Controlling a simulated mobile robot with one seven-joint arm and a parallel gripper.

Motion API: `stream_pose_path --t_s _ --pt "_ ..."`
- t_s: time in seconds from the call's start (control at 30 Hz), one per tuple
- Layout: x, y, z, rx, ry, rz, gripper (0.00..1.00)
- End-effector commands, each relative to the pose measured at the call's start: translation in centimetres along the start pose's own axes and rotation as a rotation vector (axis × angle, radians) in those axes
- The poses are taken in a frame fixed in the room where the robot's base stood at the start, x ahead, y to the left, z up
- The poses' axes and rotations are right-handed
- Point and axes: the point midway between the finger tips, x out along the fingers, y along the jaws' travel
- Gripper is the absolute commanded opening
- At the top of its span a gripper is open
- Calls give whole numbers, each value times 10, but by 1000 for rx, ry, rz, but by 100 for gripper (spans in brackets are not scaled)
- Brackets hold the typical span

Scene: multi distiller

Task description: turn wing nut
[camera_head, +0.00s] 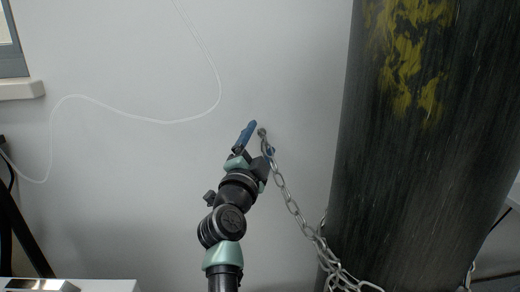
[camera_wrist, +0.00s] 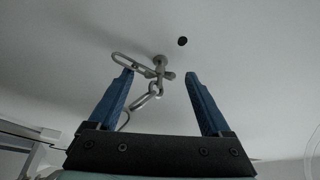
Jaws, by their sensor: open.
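The grey metal wing nut (camera_wrist: 161,71) sits on a fitting on the white wall, with chain links (camera_wrist: 149,98) hanging at it. In the head view the wing nut (camera_head: 262,132) is small, at the top of the chain. My gripper (camera_wrist: 160,74) is open, its two blue fingers on either side of the wing nut in the wrist view. I cannot tell how deep the fingertips reach. The left fingertip appears close to a chain link; the right one is apart from the nut. In the head view my gripper (camera_head: 261,138) is at the wall, partly hiding the fitting.
The chain (camera_head: 289,198) runs down right to a large dark cylinder (camera_head: 415,160) with yellow patches. A white cable (camera_head: 150,119) hangs on the wall at left. A dark round hole (camera_wrist: 182,41) is in the wall near the nut. The wall left of my arm is mostly clear.

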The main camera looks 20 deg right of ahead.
Motion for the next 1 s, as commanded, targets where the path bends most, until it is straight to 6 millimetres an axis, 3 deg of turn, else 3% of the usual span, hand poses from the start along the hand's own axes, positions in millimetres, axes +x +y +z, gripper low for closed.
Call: stream_pose_path --t_s 0.3,0.77,1.0 --pt "2 0 0 0 0 0 82" --pt "2 0 0 0 0 0 0" --pt "2 -2 -1 14 -1 7 0"
